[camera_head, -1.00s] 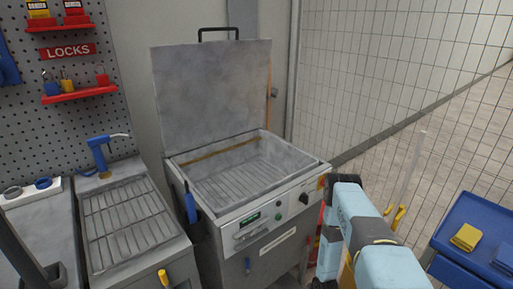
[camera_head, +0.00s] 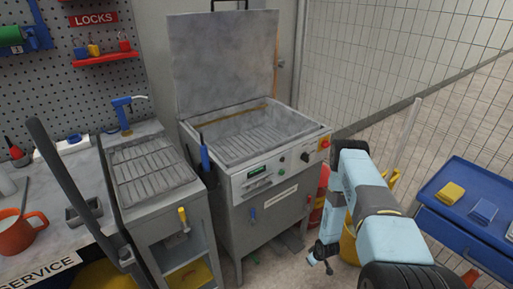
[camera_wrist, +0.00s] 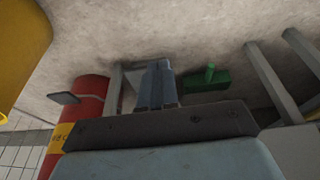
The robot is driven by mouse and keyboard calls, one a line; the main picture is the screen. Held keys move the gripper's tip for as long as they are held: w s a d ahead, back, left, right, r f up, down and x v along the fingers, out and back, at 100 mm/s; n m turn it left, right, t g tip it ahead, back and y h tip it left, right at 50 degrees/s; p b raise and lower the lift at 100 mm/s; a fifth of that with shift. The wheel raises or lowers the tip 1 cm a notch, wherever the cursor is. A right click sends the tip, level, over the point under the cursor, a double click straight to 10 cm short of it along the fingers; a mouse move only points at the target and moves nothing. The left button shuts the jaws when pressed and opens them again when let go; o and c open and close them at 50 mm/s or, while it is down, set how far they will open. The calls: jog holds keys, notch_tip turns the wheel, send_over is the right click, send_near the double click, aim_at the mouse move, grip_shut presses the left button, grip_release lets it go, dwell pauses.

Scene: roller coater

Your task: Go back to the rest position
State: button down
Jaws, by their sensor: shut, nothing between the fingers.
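My arm (camera_head: 390,240) folds down at the right of the head view, in front of the coater's right side. My gripper (camera_head: 325,264) hangs low there, small and dark, near the floor between the coater and a yellow bucket. In the wrist view my gripper's fingers (camera_wrist: 157,84) are together with nothing between them. The grey coater (camera_head: 255,175) stands with its lid (camera_head: 225,60) up and its ribbed basin open. My gripper is apart from the coater's front panel.
A red extinguisher (camera_wrist: 90,108) and the yellow bucket (camera_wrist: 22,45) are close to my gripper. A green object (camera_wrist: 208,78) lies on the floor near grey legs. A blue cart (camera_head: 475,215) stands right, a sink bench (camera_head: 150,175) left. Mesh fencing (camera_head: 400,60) closes the back.

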jog(key=w+d+r+h, duration=0.1)
jog(key=w+r, duration=0.4)
jog(key=r, duration=0.5)
jog(key=w+d+r+m, duration=0.1)
jog(key=w+r, duration=0.4)
jog(key=r, duration=0.4)
jog(key=w+d+r+h, duration=0.1)
jog(key=w+r, duration=0.3)
jog(key=r, duration=0.6)
notch_tip(320, 180, up, 28)
jog(key=f+m+t, duration=0.1)
jog(key=m, duration=0.1)
jog(key=s+a+r+m+t, duration=0.1)
jog(key=s+a+r, duration=0.1)
jog(key=s+r, duration=0.8)
jog(key=s+a+r+m, duration=0.1)
jog(key=s+r, duration=0.5)
jog(key=r, duration=0.7)
jog(key=s+a+r+m, duration=0.1)
jog(key=s+r, duration=0.3)
jog(key=s, duration=0.7)
jog(key=s+a+r+m, duration=0.1)
jog(key=s+r, duration=0.4)
jog(key=s, duration=0.7)
jog(key=shift+s+a+t, duration=0.3)
jog(key=shift+a, duration=0.45)
